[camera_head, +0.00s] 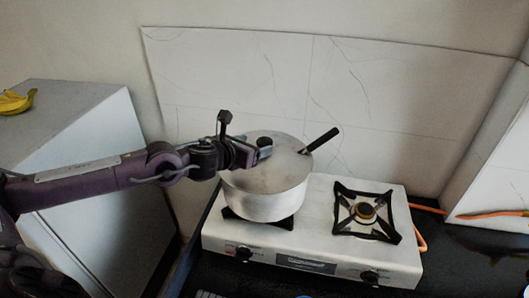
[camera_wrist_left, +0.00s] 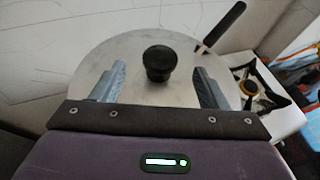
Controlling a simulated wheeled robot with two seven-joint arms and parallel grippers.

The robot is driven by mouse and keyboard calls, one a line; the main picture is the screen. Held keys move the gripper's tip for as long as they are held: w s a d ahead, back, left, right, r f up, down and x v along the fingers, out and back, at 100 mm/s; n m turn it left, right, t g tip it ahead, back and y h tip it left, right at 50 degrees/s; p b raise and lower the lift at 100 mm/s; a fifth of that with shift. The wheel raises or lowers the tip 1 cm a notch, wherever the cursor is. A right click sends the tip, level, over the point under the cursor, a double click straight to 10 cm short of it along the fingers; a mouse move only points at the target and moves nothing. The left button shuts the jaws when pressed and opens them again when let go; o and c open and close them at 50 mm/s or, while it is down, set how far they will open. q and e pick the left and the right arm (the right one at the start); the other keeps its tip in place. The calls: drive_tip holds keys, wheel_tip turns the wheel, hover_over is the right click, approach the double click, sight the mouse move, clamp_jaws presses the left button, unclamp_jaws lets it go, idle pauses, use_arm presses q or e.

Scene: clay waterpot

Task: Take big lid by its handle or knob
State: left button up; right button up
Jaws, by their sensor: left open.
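The big lid (camera_head: 283,166) is a round, grey metal disc lying on a silver pot (camera_head: 267,204) on the left burner of the stove. Its black knob (camera_wrist_left: 160,62) stands at the middle of the lid (camera_wrist_left: 130,48) in the left wrist view, and it partly shows in the head view (camera_head: 264,142). My left gripper (camera_head: 262,153) is at the pot's left side, over the lid. In the left wrist view its two fingers (camera_wrist_left: 158,84) are apart, with the knob between and slightly beyond them. They do not appear to touch it. My right gripper is not seen.
The white two-burner stove (camera_head: 312,235) has an empty right burner (camera_head: 367,211). A tiled wall (camera_head: 380,100) stands close behind. A grey cabinet with bananas (camera_head: 16,102) is at the left.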

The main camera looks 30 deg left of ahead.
sight(262, 142)
use_arm(q)
drive_tip(key=shift+w+a, duration=0.1)
drive_tip(key=shift+p+x, duration=1.2)
drive_tip(key=shift+p, duration=0.05)
drive_tip(key=p+x, duration=0.1)
drive_tip(key=x, duration=0.2)
drive_tip(key=shift+w+f, duration=0.1)
drive_tip(key=c, duration=0.4)
clamp_jaws()
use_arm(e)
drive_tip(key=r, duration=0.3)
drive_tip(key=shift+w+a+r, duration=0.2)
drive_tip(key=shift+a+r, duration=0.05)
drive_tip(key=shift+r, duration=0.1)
